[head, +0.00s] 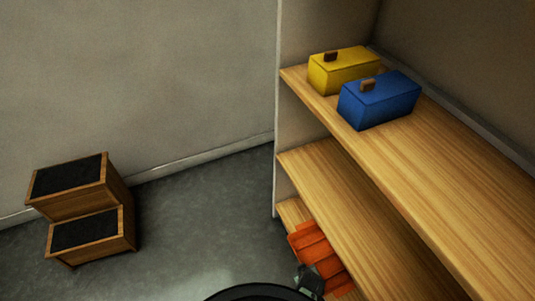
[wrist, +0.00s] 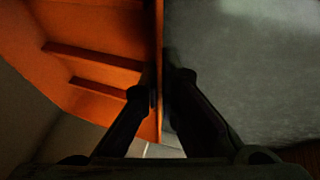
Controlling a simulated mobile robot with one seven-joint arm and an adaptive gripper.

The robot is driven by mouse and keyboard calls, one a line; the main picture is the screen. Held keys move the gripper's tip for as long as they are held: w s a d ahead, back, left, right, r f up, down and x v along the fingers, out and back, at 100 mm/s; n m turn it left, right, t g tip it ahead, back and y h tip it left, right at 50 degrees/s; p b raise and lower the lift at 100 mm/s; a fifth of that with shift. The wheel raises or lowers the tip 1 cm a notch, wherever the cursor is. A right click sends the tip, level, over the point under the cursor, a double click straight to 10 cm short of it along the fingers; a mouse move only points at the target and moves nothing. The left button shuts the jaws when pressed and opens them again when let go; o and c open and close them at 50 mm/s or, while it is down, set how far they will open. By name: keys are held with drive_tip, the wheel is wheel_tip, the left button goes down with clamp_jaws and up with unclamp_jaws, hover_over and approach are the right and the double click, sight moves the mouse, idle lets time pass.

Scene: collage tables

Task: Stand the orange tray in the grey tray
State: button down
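The orange tray (head: 316,254) shows at the bottom of the head view, beside the front edge of the middle shelf and over the lower shelf. In the wrist view the orange tray (wrist: 95,45) fills the upper left, with two darker ridges across its face. My gripper (wrist: 160,88) has one dark finger on each side of the tray's thin edge and looks closed on it. In the head view my gripper (head: 310,281) is at the tray's lower left. I see no grey tray in either view. Whether the orange tray touches a shelf is hidden.
A wooden shelf unit (head: 440,190) stands at the right. A yellow box (head: 340,76) and a blue box (head: 382,106) sit on its top shelf. A wooden step stool (head: 90,240) stands at the left by the wall. The grey floor (head: 205,215) between is clear.

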drive_tip(key=w+a+r+m+h, duration=0.1)
drive_tip(key=w+a+r+m, duration=0.1)
drive_tip(key=w+a+r, duration=0.3)
drive_tip(key=w+a+r+m+g+h+b, duration=0.1)
drive_tip(key=w+a+r+m, duration=0.2)
drive_tip(key=a+r, duration=0.9)
drive_tip(key=w+r, duration=0.1)
drive_tip(key=w, duration=0.1)
drive_tip(key=shift+w+a, duration=0.4)
